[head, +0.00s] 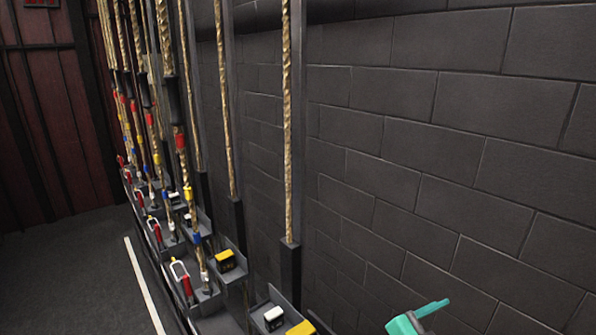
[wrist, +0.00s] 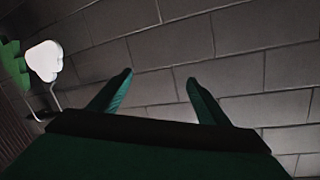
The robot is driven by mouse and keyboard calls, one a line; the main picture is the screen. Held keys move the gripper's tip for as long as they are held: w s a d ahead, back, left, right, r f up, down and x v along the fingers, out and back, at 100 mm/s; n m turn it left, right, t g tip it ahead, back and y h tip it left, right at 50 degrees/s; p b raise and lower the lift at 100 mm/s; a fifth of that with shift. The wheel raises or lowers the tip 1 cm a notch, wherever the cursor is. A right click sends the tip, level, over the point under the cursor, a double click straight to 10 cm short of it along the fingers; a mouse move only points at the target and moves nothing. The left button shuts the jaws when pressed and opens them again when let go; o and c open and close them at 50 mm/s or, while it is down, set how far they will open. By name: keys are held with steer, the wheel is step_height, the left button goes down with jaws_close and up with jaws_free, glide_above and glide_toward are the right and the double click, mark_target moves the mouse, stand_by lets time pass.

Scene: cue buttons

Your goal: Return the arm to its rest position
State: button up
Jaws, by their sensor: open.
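My gripper (head: 425,316) shows only in part at the bottom right of the head view, as a teal shape in front of the dark block wall. In the wrist view my gripper (wrist: 158,95) has its two fingers spread apart with nothing between them. The block wall fills the space beyond the fingertips. The rest of my arm is outside the head view.
Ropes (head: 287,130) with coloured bands run down the wall to a rail (head: 215,318) with red handles and small boxes. A pale floor line (head: 145,285) lies left of it. A white rounded object (wrist: 44,61) shows in the wrist view. Grey floor at left is clear.

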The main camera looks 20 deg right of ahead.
steer(key=w+a+f+n+t+y, duration=0.1)
steer(key=w+a+f+n+t, duration=0.15)
steer(key=a+n+t, duration=0.3)
steer(key=w+a+f+n+t+y, duration=0.1)
steer(key=w+a+n+t, duration=0.25)
steer(key=a+n, duration=0.25)
steer(key=s+a+f+n+t+y, duration=0.2)
steer(key=a+f+n+t+y, duration=0.45)
steer(key=a, duration=0.75)
steer(key=s+a+f+n+g+y, duration=0.1)
steer(key=s+a+f+n+y, duration=0.4)
steer(key=s+a+f, duration=0.6)
steer(key=s+a+m+g+y, duration=0.1)
steer(key=s+a, duration=0.3)
steer(key=s, duration=0.3)
steer(key=s+a+m+g+y, duration=0.1)
steer(key=s+a, duration=0.3)
steer(key=s, duration=0.4)
steer(key=shift+a+r+m, duration=0.25)
steer(key=shift+a+m, duration=0.05)
steer(key=shift+a, duration=0.05)
steer(key=shift+y, duration=0.25)
steer(key=shift+c, duration=0.3)
